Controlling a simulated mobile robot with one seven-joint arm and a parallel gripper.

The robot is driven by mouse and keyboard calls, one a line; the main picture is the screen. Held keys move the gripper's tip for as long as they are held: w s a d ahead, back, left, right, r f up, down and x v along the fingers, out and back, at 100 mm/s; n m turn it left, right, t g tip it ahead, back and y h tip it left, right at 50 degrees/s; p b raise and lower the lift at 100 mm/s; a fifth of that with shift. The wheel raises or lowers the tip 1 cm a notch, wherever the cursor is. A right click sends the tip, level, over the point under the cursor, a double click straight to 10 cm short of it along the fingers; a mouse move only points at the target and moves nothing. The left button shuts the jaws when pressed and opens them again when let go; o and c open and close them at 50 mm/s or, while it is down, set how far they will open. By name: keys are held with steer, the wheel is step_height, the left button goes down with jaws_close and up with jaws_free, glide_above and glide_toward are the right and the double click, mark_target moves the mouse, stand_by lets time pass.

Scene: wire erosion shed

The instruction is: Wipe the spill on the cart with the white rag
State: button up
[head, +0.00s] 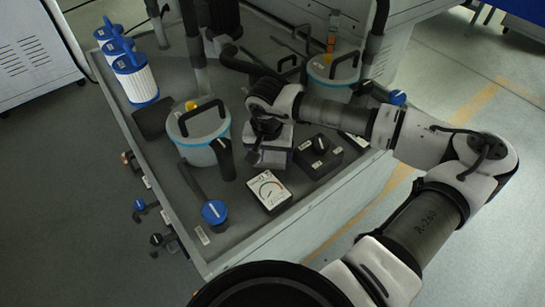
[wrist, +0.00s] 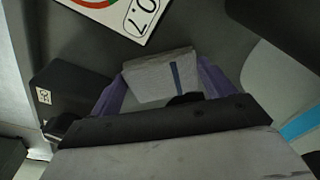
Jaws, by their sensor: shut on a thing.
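My gripper (head: 268,140) is over the middle of the grey cart top (head: 240,195), pointing down. In the wrist view, the two purple fingers of my gripper (wrist: 160,88) are shut on the folded white rag (wrist: 160,74), which has a dark blue stripe. The rag also shows as a pale block under my gripper in the head view (head: 268,158). It is low over the cart top; I cannot tell whether it touches. I cannot make out the spill in either view; my gripper and the rag hide part of the surface.
A clear blue-rimmed pot (head: 198,133) stands left of my gripper, and a second pot (head: 333,72) behind right. A white dial gauge (head: 269,191) and a black knob box (head: 318,155) lie close by. White filter cartridges (head: 135,78) stand at the far left.

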steer(key=shift+a+f, duration=0.1)
steer(key=shift+r, duration=0.45)
steer(key=shift+r+p, duration=1.2)
steer(key=shift+r, duration=1.45)
steer(key=shift+r, duration=0.1)
step_height(320, 180, up, 2)
steer(key=shift+w+r+p, duration=0.1)
steer(key=shift+p, duration=0.35)
steer(key=shift+r, duration=0.3)
